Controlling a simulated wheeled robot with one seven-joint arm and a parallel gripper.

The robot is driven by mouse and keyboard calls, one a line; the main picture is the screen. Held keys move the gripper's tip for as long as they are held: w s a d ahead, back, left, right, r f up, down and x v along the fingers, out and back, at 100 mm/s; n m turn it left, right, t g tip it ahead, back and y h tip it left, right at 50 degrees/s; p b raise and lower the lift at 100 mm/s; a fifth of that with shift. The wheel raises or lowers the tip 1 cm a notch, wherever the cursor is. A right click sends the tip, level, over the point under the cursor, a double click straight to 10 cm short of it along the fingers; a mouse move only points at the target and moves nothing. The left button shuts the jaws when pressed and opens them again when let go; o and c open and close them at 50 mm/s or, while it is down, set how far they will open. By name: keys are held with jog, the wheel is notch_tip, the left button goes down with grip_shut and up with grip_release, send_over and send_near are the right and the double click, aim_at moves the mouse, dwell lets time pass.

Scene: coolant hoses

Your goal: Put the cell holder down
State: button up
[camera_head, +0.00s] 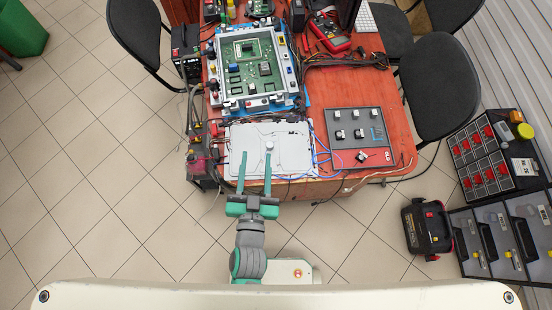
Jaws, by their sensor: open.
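My gripper (255,154) reaches over the near part of the white plate (298,160) at the front left of the table. Its two long green fingers are spread apart, and I see nothing held between them. A small pale knob-like piece (269,146) shows at the tip of the right finger; I cannot tell whether it touches the finger or is part of the plate. Several small black-and-white parts (340,135) sit on a grey panel (348,122) to the right, one of them low on the panel (361,156). I cannot tell which piece is the cell holder.
A green circuit board (247,68) in a clamped frame stands behind the plate. Blue wires (320,157) run between plate and panel. A red multimeter (328,37) lies at the back. Black chairs (438,88) flank the table; a toolbox (427,228) and drawers stand right.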

jog(key=s+d+n, duration=0.1)
jog(key=s+d, duration=0.1)
jog(key=s, duration=0.5)
jog(key=s+d+f+n+g, duration=0.1)
jog(key=s+d, duration=0.2)
jog(key=s, duration=0.5)
jog(key=shift+s+d+f+g+y, duration=0.25)
jog(key=shift+d+g+y, duration=0.05)
jog(key=shift+a, duration=0.1)
